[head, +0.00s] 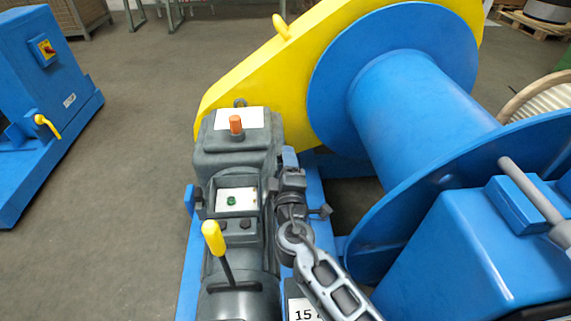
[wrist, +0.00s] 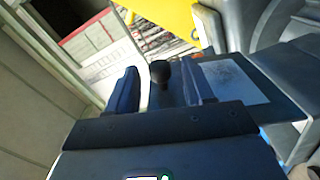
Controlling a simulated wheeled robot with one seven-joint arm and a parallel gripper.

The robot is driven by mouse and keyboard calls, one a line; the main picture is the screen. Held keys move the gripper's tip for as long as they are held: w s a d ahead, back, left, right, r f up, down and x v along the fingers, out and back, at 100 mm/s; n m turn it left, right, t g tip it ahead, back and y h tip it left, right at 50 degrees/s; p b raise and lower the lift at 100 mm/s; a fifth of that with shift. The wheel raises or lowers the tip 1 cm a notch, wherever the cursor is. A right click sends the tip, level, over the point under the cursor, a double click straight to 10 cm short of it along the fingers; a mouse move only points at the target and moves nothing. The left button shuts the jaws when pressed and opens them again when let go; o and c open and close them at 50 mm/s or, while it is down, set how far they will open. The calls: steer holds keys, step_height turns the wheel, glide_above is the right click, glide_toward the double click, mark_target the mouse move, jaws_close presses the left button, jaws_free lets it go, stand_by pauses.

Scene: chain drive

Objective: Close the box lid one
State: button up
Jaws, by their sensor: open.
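A grey housing (head: 209,155) in the head view has a white plate and an orange knob (head: 236,125) on top. A small box with a pale face and a green button (head: 232,201) sits in front of it. I cannot tell for sure which part is lid one. My gripper (head: 290,158) is at the right side of the housing, its fingers small and partly unclear there. In the wrist view my gripper (wrist: 158,82) is open, with a dark round knob (wrist: 160,73) showing between the fingers. Contact with the knob cannot be told. A panel with a pale label (wrist: 235,81) lies to the right.
A blue drum (head: 410,100) and yellow guard (head: 255,75) stand behind and right of my arm. A yellow-handled lever (head: 213,238) rises at the front left. Another blue machine (head: 40,100) stands far left, with clear floor (head: 130,150) between.

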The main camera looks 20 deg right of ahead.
steer(key=shift+c, duration=0.3)
jaws_close()
stand_by(0.3)
